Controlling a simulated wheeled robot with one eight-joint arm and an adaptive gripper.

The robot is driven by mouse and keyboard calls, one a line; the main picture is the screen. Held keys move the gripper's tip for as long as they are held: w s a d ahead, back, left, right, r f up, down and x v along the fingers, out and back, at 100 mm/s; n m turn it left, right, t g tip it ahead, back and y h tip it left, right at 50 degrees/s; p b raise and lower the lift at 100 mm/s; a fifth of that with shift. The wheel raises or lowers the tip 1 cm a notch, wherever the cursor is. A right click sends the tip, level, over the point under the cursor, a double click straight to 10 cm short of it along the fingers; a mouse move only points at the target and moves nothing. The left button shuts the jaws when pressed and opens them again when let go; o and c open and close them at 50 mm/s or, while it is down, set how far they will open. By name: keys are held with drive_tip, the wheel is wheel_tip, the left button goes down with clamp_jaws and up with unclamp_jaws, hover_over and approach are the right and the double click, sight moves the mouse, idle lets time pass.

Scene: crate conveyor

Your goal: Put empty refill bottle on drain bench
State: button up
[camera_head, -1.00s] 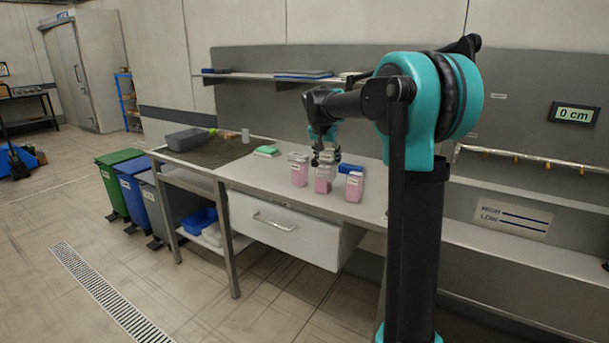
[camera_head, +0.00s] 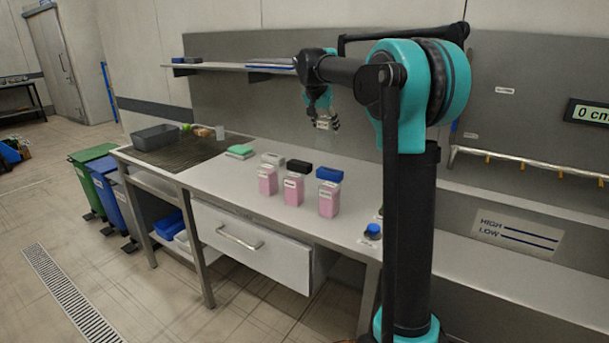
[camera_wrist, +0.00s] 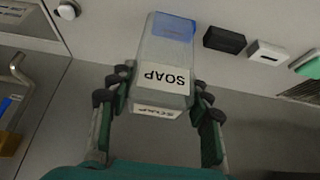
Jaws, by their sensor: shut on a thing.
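My gripper (camera_head: 327,123) is raised above the back of the steel worktop. In the wrist view, its fingers (camera_wrist: 158,105) are shut on the sides of a clear refill bottle (camera_wrist: 160,55) labelled "SOAP". The bottle looks colourless and empty; blue shows at its far end, and I cannot tell whether it is seen through the wall. In the head view the bottle (camera_head: 325,124) is small and partly hidden by the fingers. A dark, ribbed drain surface (camera_head: 185,158) lies at the left end of the worktop, apart from my gripper.
Three pink-filled containers (camera_head: 293,190) stand on the worktop below my gripper. White, black (camera_head: 299,166) and blue (camera_head: 329,174) blocks lie behind them. A green sponge (camera_head: 240,150) lies further left. A grey tub (camera_head: 156,137) and small items occupy the drain surface's back; its front is clear.

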wheel_tip(320, 180, down, 18)
drive_tip(key=shift+r, duration=0.2)
drive_tip(key=shift+f, duration=0.1)
idle(0.3)
drive_tip(key=o, duration=1.1)
drive_tip(key=v, duration=1.2)
